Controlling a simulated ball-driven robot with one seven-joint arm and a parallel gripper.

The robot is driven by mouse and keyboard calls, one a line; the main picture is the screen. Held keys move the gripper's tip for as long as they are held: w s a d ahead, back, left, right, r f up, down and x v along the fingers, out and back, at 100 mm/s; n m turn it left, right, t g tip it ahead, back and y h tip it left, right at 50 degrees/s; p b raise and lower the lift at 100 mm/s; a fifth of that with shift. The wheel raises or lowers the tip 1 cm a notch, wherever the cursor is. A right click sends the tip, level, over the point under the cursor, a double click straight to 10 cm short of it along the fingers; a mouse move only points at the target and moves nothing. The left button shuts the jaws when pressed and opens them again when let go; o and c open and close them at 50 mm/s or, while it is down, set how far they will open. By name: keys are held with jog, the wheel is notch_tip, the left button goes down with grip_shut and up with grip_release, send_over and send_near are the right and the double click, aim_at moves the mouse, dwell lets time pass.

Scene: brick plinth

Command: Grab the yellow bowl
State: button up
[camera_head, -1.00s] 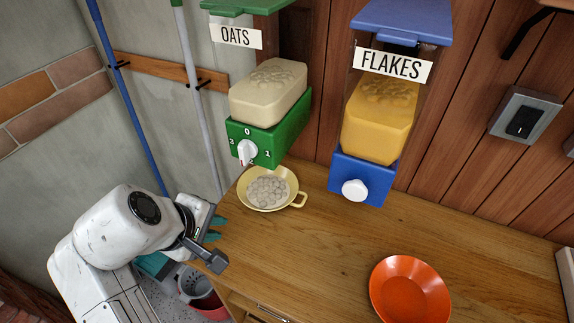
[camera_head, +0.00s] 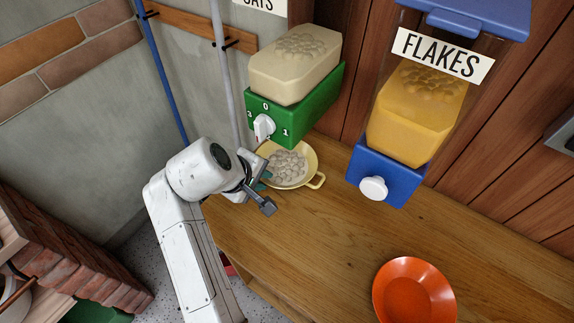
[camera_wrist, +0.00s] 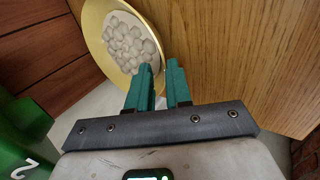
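The yellow bowl (camera_head: 313,166) stands on the wooden counter below the green oats dispenser and holds pale oat pieces. A small handle sticks out on its right side. In the wrist view the bowl (camera_wrist: 92,22) fills the upper left. My gripper (camera_head: 263,181) is at the bowl's near left edge. In the wrist view its two teal fingers (camera_wrist: 159,70) stand apart with a narrow gap. The left finger overlaps the bowl and the right finger is over the counter, with the rim running toward the gap. Contact with the rim cannot be told.
The green oats dispenser (camera_head: 290,117) hangs close above the bowl. A blue flakes dispenser (camera_head: 390,172) is to its right. An orange bowl (camera_head: 413,292) sits at the front right of the wooden counter (camera_head: 330,235). The counter between the bowls is clear.

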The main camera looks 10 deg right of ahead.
aim_at(264, 180)
jog(key=shift+x, duration=1.75)
jog(key=shift+s, duration=0.1)
grip_shut()
jog(key=shift+a, duration=0.1)
